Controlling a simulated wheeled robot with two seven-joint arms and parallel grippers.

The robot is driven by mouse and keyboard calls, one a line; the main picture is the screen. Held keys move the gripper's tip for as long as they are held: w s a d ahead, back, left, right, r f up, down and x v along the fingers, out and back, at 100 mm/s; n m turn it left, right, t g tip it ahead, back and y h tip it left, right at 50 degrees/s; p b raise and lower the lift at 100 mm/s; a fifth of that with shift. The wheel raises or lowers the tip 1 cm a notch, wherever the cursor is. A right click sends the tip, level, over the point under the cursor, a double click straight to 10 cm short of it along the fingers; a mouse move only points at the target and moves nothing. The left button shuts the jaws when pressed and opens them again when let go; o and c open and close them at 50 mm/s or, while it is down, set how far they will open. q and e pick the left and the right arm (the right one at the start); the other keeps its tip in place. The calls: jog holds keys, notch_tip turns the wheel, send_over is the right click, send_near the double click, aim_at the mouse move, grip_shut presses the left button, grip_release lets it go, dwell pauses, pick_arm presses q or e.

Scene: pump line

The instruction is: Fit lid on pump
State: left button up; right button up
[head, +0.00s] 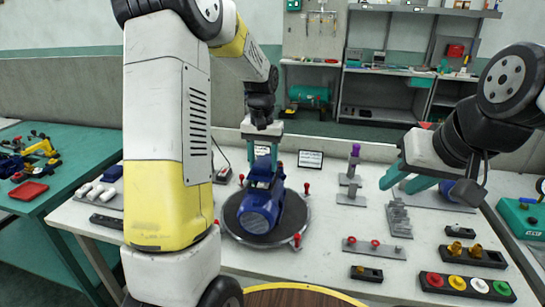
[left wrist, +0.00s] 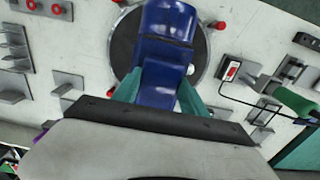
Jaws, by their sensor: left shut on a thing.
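The blue pump (head: 258,208) lies on a round dark turntable (head: 291,222) in the middle of the white table. My left gripper (head: 263,160) is above the far end of the pump, pointing down, shut on a blue piece that looks like the lid (head: 264,168). In the left wrist view, the teal fingers (left wrist: 160,92) grip the sides of this blue lid (left wrist: 160,82), in line with the pump body (left wrist: 165,35). I cannot tell whether lid and pump touch. My right gripper (head: 405,182) is open over the right side of the table, its teal fingers apart.
Red-knobbed clamps (head: 296,240) stand around the turntable. Fixtures stand to its right, including a stepped grey block (head: 398,220) and a plate with two red rings (head: 374,247). A tray of coloured caps (head: 467,287) lies front right. A green side table (head: 60,190) stands left.

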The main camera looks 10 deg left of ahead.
pick_arm(q)
jog(key=shift+f, duration=1.1)
jog(key=o, duration=1.5)
jog(key=shift+r, duration=2.95)
notch_tip(320, 180, up, 8)
jog(key=shift+f, duration=0.1)
